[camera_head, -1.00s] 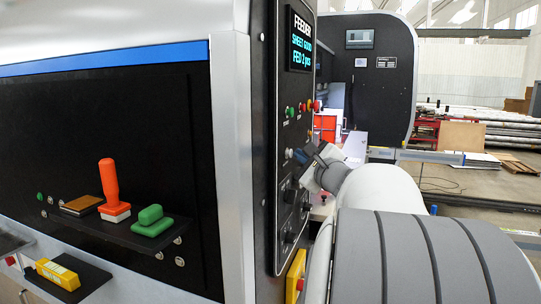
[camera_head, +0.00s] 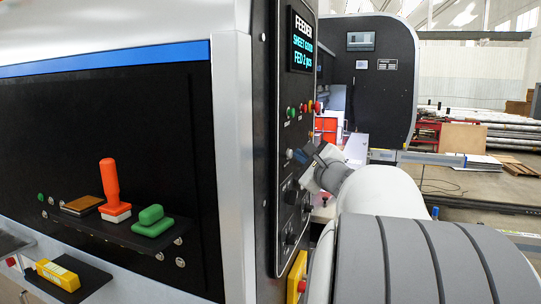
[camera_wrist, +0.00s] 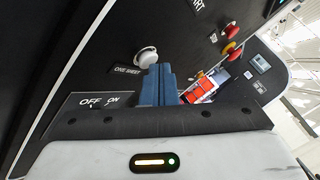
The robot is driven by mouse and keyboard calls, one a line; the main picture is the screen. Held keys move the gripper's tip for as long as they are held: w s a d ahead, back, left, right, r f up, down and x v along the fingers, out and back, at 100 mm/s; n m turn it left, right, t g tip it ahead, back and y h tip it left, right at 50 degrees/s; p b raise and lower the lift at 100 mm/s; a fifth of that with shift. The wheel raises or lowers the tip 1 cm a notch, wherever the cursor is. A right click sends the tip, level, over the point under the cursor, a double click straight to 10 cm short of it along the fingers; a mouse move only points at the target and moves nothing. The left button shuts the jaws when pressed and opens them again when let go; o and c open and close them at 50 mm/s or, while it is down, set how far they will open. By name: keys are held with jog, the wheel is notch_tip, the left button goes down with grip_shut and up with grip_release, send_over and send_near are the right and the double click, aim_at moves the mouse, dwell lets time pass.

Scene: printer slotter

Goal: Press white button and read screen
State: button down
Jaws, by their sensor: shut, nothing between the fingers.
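The white button (camera_head: 289,154) is on the black control panel, and the wrist view shows it as a round white knob (camera_wrist: 146,57) beside a "ONE SHEET" label. My gripper (camera_head: 300,156) is shut and empty in front of the panel, close to the button. In the wrist view its blue fingertips (camera_wrist: 158,72) lie together just below and right of the button, partly overlapping its lower edge. I cannot tell whether they touch it. The screen (camera_head: 301,40) at the panel's top reads "FEEDER", a blurred line that looks like "SHEET GOOD", and "FED 2 pcs".
Green, red and yellow buttons (camera_head: 304,108) sit above the white one. Dark knobs (camera_head: 291,194) lie below. A shelf (camera_head: 98,229) at left holds an orange-handled tool (camera_head: 110,187) and a green block (camera_head: 152,221).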

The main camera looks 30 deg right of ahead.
jog(key=shift+s+d, duration=0.5)
jog(key=shift+s, duration=0.1)
jog(key=shift+s+d+b, duration=0.15)
jog(key=shift+s+d, duration=0.65)
jog(key=shift+s, duration=0.2)
jog(key=shift+s+d+b, duration=0.15)
jog(key=shift+s+d, duration=0.65)
jog(key=shift+s, duration=0.15)
